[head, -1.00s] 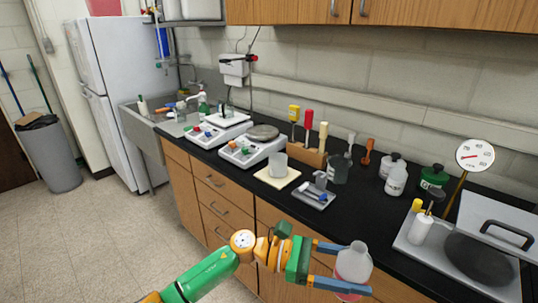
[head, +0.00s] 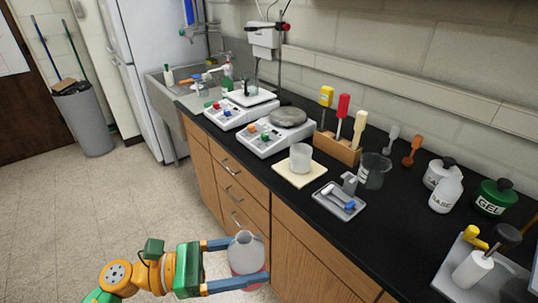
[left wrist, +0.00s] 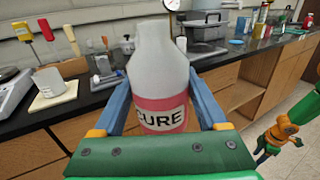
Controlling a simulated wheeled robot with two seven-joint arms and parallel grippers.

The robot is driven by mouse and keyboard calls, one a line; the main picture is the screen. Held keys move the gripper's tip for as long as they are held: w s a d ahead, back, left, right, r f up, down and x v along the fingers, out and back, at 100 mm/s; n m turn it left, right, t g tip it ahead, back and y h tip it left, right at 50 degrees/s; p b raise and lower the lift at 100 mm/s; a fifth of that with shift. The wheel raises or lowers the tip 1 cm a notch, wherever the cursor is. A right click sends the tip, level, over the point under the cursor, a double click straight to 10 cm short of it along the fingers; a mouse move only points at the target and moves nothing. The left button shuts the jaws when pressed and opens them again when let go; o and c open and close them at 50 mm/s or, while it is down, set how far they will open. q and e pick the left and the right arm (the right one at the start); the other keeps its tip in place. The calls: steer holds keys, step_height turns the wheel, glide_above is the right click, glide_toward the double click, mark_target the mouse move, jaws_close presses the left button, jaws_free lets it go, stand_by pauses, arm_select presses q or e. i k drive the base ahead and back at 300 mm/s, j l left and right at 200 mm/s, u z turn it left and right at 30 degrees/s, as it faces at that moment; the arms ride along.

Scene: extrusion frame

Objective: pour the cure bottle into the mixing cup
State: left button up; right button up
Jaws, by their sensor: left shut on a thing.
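The cure bottle (head: 246,254) is pale with a pink lower part. It is roughly upright between the fingers of my left gripper (head: 240,263), which is shut on it in front of the drawers. The mixing cup appears to be the whitish, translucent cup (head: 300,158) on a cream pad on the black counter, apart from and beyond the bottle. The same cup (left wrist: 48,82) shows at left in the wrist view.
A grey tray (head: 340,201) with small items and a clear beaker (head: 374,171) stand right of the cup. A tool block (head: 338,148) and scales (head: 274,137) are behind. The BASE bottle (head: 446,194) and GEL jar (head: 494,197) are further right. Open floor lies left.

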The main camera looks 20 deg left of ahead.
mark_target(300, 158)
steer(key=i+j+z, duration=0.2)
steer(key=j+z, duration=0.25)
steer(key=j, duration=0.2)
steer(key=i+j+z, duration=0.1)
steer(key=j+z, duration=0.35)
steer(key=j, duration=0.2)
steer(key=j+z, duration=0.45)
steer(key=j, duration=0.25)
steer(key=i+l, duration=0.1)
steer(key=i, duration=0.25)
